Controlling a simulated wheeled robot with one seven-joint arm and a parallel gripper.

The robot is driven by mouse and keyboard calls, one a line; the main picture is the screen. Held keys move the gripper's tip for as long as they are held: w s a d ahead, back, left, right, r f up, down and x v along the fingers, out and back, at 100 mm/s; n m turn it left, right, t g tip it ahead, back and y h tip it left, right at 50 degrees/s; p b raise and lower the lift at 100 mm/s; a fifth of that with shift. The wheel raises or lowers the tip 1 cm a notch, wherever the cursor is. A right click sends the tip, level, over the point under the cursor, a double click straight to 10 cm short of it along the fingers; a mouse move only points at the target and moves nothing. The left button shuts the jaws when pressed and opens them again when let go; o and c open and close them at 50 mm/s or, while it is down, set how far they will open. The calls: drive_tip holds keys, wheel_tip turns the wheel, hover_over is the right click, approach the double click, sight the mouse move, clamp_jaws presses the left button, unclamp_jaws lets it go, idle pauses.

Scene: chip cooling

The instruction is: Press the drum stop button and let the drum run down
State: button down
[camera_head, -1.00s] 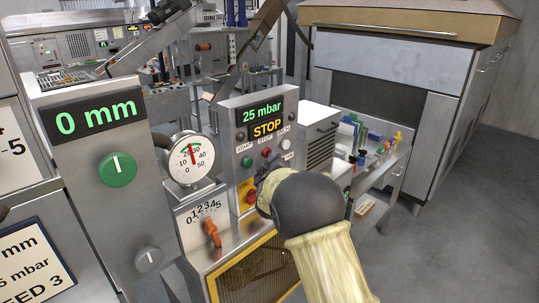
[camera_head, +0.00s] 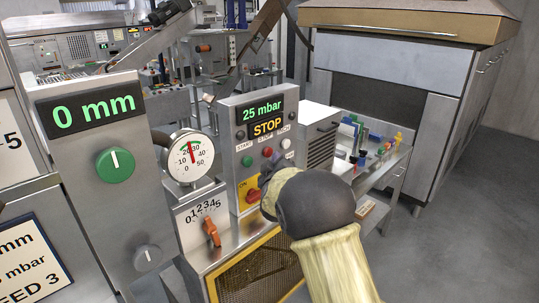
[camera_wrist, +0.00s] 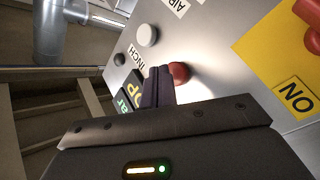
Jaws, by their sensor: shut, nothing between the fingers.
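The drum control panel (camera_head: 233,186) has a lit display (camera_head: 264,119) reading "25 mbar" and "STOP". Below it are a green START button (camera_head: 247,161), a red STOP button (camera_head: 267,152) and a white INCH button (camera_head: 286,143). My gripper (camera_head: 266,180) is shut and empty in front of the panel, just below the red button. In the wrist view the closed fingertips (camera_wrist: 159,84) lie beside the red button (camera_wrist: 179,73), partly overlapping its edge. I cannot tell whether they touch it. The drum is not identifiable.
A red knob on a yellow plate (camera_head: 243,187) is close to my gripper's left. A gauge (camera_head: 189,158) and an orange selector (camera_head: 211,231) stand further left. A yellow-framed mesh guard (camera_head: 234,283) is below.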

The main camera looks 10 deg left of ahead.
drive_tip(key=s+d+b, duration=0.1)
drive_tip(key=d, duration=0.1)
drive_tip(key=s+d+b, duration=0.2)
idle(0.5)
idle(0.5)
drive_tip(key=s+d+f+m+g+h, duration=0.1)
drive_tip(key=s+d+f+m+g, duration=0.4)
drive_tip(key=s+d+f+g, duration=0.45)
drive_tip(key=s+d+f+m+g, duration=0.2)
drive_tip(key=s+d, duration=0.1)
drive_tip(key=s, duration=0.5)
drive_tip(key=s+d+f+m+g, duration=0.2)
drive_tip(key=s+d+f, duration=0.1)
drive_tip(key=s, duration=0.6)
drive_tip(key=s+d+f+m+g+h, duration=0.1)
drive_tip(key=s+d, duration=0.3)
drive_tip(key=s, duration=0.5)
drive_tip(key=shift+d+f+m+g, duration=0.25)
drive_tip(key=shift+f+m+g, duration=0.25)
drive_tip(key=shift+f+g, duration=0.25)
